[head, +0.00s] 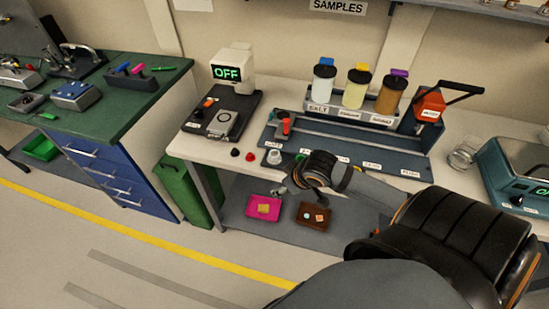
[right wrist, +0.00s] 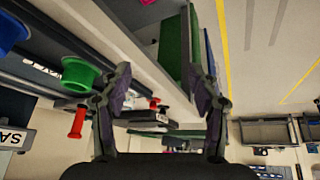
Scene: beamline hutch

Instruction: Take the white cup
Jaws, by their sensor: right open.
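The small white cup (head: 274,157) stands at the left end of the front strip of the dark rack in the head view. I cannot make it out in the right wrist view, where a finger may hide it. My right gripper (head: 281,190) is open and empty just in front of the table edge, below and slightly right of the cup. In the right wrist view its two fingers (right wrist: 161,88) are spread with nothing between them. My left gripper is not in view.
A green cup (right wrist: 80,75) and a blue cup (right wrist: 12,32) are close to the right gripper's left finger. Pink (head: 250,212) and brown (head: 300,222) trays sit on the lower shelf.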

